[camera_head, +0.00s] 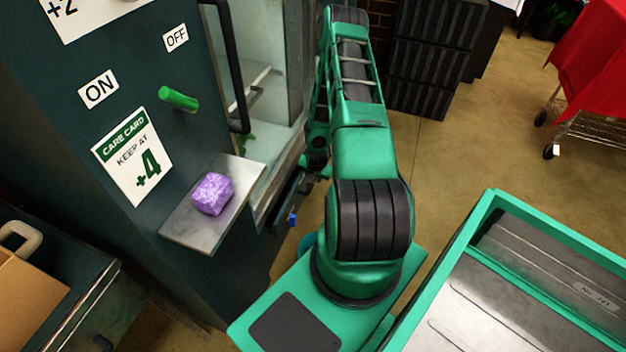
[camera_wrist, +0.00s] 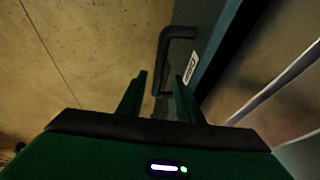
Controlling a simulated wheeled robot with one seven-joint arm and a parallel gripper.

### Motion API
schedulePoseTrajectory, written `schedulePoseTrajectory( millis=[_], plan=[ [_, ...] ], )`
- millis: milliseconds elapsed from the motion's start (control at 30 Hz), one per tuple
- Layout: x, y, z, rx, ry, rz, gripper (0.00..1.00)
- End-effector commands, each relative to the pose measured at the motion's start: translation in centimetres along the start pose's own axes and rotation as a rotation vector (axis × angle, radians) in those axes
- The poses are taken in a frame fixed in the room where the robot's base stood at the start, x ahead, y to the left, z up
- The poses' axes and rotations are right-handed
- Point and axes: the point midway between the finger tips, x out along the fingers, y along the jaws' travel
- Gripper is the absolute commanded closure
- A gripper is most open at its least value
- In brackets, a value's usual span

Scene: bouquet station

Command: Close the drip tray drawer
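The drip tray drawer appears as a dark teal front (camera_wrist: 213,33) with a black bar handle (camera_wrist: 178,33) and a small white label in the wrist view. In the head view, a dark drawer-like part (camera_head: 284,205) shows low at the cabinet's base, partly behind my arm. How far it stands out is hard to tell. My gripper (camera_wrist: 158,78) is open, its two fingers apart. The handle's lower end appears between the fingers in the picture; I cannot tell whether they touch it. In the head view my gripper is mostly hidden by my arm.
The dark cabinet carries a green lever (camera_head: 179,99), a care card (camera_head: 133,157) and a metal shelf (camera_head: 183,233) with a purple block (camera_head: 213,194). A black door handle (camera_head: 236,75) stands above. Black crates (camera_head: 432,60) and a red-draped cart (camera_head: 592,55) stand behind, with open floor between.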

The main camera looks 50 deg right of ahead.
Motion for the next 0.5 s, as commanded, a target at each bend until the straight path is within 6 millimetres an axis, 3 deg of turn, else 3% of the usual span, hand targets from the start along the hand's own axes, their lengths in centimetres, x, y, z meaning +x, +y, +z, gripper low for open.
schedulePoseTrajectory(
  millis=[200, 500],
  plan=[
    [2.6, 0.1, 0.1, 0.000, -0.001, 0.001, 0.68],
    [3.4, 0.0, 0.0, -0.001, 0.000, 0.000, 0.68]
  ],
)
